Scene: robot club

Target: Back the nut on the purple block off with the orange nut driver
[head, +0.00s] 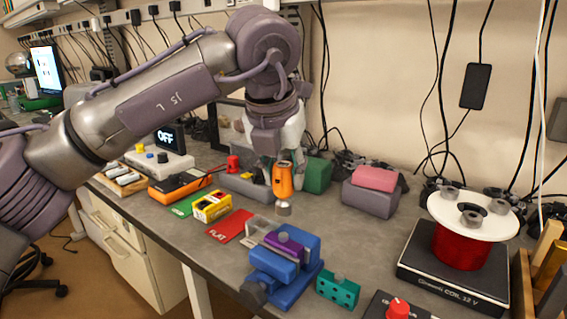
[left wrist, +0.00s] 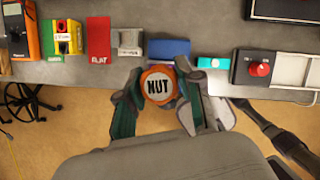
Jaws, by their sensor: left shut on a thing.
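My left gripper (head: 281,165) points down, shut on the orange nut driver (head: 284,182). The driver hangs upright, its grey socket end (head: 283,209) lowest. In the left wrist view its round cap marked NUT (left wrist: 157,87) shows between the fingers (left wrist: 158,104). The purple block (head: 285,248) sits in the jaws of the blue vise (head: 268,264), with a grey nut (head: 284,237) on top. The socket appears above the nut in the picture and apart from it; the exact gap is unclear. My right gripper is not in view.
A red FLAT card (head: 229,226) and yellow box (head: 212,207) lie left of the vise. A teal block (head: 338,290) and a red-knobbed box (head: 398,308) stand right. A red coil (head: 461,246) under a white disc stands far right.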

